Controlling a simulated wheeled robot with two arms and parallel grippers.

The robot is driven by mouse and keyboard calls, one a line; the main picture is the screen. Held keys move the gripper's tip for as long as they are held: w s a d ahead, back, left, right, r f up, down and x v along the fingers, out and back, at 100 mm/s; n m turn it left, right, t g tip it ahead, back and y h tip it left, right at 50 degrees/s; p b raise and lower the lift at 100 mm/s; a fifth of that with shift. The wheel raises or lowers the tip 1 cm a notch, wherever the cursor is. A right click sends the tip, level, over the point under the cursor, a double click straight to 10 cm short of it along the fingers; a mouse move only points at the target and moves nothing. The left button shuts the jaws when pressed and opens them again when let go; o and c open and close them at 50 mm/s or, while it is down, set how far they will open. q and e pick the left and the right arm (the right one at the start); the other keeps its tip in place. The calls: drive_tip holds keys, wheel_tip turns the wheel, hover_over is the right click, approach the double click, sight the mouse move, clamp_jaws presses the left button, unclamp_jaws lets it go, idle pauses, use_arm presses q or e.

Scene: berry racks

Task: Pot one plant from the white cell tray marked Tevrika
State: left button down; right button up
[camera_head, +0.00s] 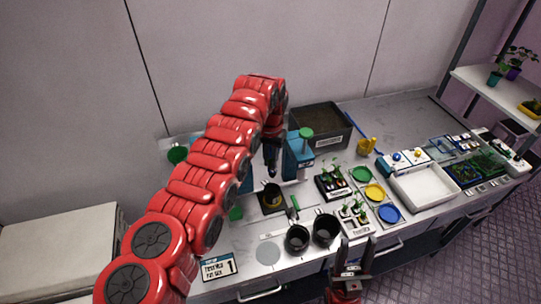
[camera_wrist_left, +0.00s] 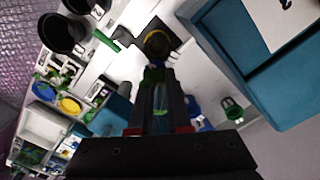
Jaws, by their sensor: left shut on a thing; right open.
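My left gripper (camera_head: 270,168) is shut on a small green thing (camera_wrist_left: 160,98), mostly hidden between the fingers; I cannot tell what it is. It hangs above a dark pot with a yellowish ring (camera_head: 271,194), which stands on a black square and also shows in the left wrist view (camera_wrist_left: 158,43). The white cell tray (camera_head: 356,225) holds small seedlings; its label is too small to read. A black cell tray (camera_head: 333,187) with seedlings stands behind it. My right gripper (camera_head: 352,260) is open and empty at the table's front edge.
Two black pots (camera_head: 297,238) (camera_head: 326,229) stand near the front edge. A green-handled tool (camera_head: 293,208) lies behind them. A dark soil bin (camera_head: 320,126) and blue stand (camera_head: 298,155) are behind. Coloured dishes (camera_head: 375,192) and a white basin (camera_head: 424,187) are right. A card (camera_head: 218,267) lies front left.

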sight(271, 173)
use_arm(q)
drive_tip(key=shift+s+f, duration=0.15)
drive_tip(key=shift+f, duration=0.55)
drive_tip(key=shift+w+f+b, duration=0.2)
drive_tip(key=shift+f+b, duration=0.25)
drive_tip(key=shift+f, duration=0.5)
drive_tip(key=shift+f+b, duration=0.35)
drive_tip(key=shift+f, duration=0.4)
drive_tip(key=shift+s+f+b, duration=0.1)
drive_tip(key=shift+f+b, duration=0.6)
drive_tip(key=shift+b, duration=0.05)
drive_tip(key=shift+f+b, duration=1.9)
drive_tip(key=shift+f, duration=0.25)
drive_tip(key=c, duration=1.2)
unclamp_jaws()
drive_tip(key=shift+o, duration=0.2)
